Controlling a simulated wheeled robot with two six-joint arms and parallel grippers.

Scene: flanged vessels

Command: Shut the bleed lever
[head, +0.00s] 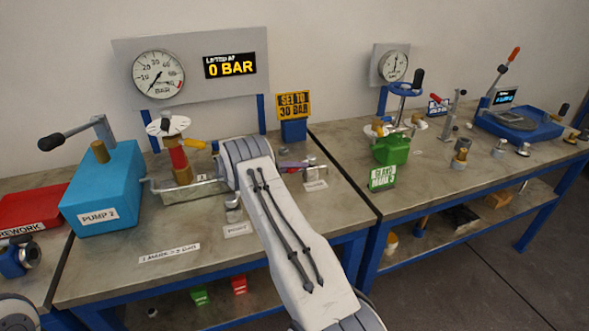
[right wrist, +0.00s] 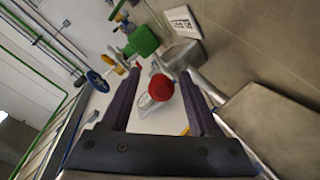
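A round red knob (right wrist: 162,88), which looks like the end of the bleed lever, shows in the right wrist view. It lies between the two dark fingers of my right gripper (right wrist: 160,82), with a gap on each side. The fingers are open. In the head view, my right gripper (head: 297,166) is a small dark purple shape beyond my wrist, low over the middle bench. My wrist hides much of the lever area there. I cannot tell the lever's angle. My left gripper is out of the picture.
A blue pump box (head: 103,188) stands left on the bench. A valve with a yellow handle (head: 191,143) stands behind my wrist. The panel display (head: 230,66) reads 0 BAR. A yellow sign (head: 294,106) stands behind. A green block (head: 391,150) is on the right bench.

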